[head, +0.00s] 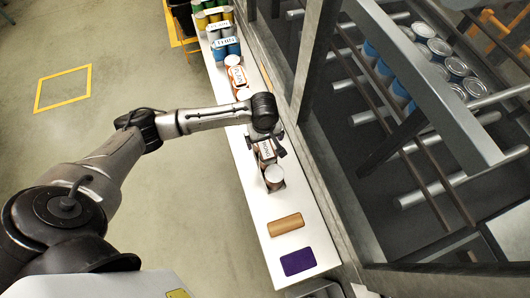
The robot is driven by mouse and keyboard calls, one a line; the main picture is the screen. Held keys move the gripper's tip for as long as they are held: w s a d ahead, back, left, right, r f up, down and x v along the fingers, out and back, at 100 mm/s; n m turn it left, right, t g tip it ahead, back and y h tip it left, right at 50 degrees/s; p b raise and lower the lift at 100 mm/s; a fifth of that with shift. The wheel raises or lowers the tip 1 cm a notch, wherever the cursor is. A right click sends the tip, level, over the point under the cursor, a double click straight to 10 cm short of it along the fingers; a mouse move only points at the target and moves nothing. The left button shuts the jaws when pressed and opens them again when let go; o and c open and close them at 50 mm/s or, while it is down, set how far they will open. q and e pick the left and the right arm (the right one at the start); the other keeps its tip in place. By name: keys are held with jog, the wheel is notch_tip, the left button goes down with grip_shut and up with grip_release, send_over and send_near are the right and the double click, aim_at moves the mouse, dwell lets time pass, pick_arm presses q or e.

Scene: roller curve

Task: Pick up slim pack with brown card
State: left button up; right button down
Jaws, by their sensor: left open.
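A pack of pale-topped cans with a brownish card and white label (266,152) stands on the white shelf, partly hidden under my left gripper. Its near can (274,175) shows clearly. My left gripper (267,146) is open over this pack, its fingers beside the label; whether they touch it cannot be told. Another pack with an orange-brown card (236,76) stands farther back on the shelf. My right gripper is not in view.
The narrow white shelf (257,205) holds a flat tan block (286,224) and a purple block (298,261) in front. Blue-can (227,47) and green-yellow packs (213,16) stand behind. A framed roller conveyor (400,195) with cans borders the shelf's right. Open floor lies left.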

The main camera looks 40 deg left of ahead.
aim_at(265, 147)
pick_arm(q)
jog(key=shift+d+f, duration=0.15)
jog(key=shift+f, duration=1.2)
jog(key=shift+d+f, duration=0.1)
jog(key=shift+f, duration=1.25)
jog(key=c, duration=1.8)
jog(key=shift+r, duration=0.15)
grip_shut()
jog(key=shift+r, duration=0.1)
